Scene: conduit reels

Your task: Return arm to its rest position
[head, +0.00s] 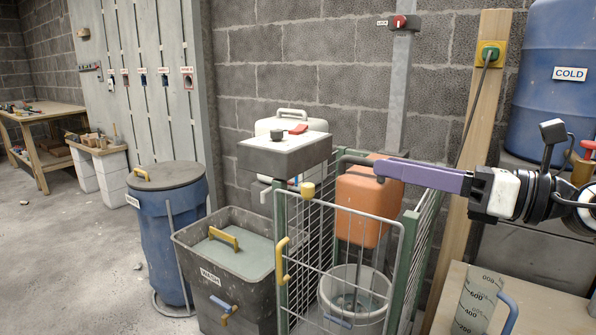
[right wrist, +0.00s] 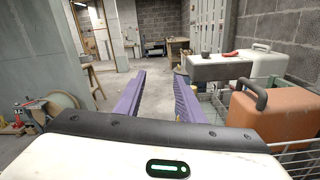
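My right arm reaches in from the right edge of the head view. Its gripper (head: 384,167) has long purple fingers that point left, level with the top of an orange canister (head: 367,205). In the right wrist view the two fingers of this gripper (right wrist: 159,75) stand apart with nothing between them. The orange canister (right wrist: 262,122) with its dark handle is to the right of the fingers there, outside the gap. I cannot tell whether the fingers touch anything. My left gripper is in neither view.
A wire cage trolley (head: 408,250) stands below the right gripper, with a bucket (head: 355,297) inside. A grey box (head: 285,154) stands left of the fingertips. A wooden post (head: 468,130) rises behind the arm. A blue COLD barrel (head: 552,85) is close behind the wrist. Open floor (head: 60,250) lies left.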

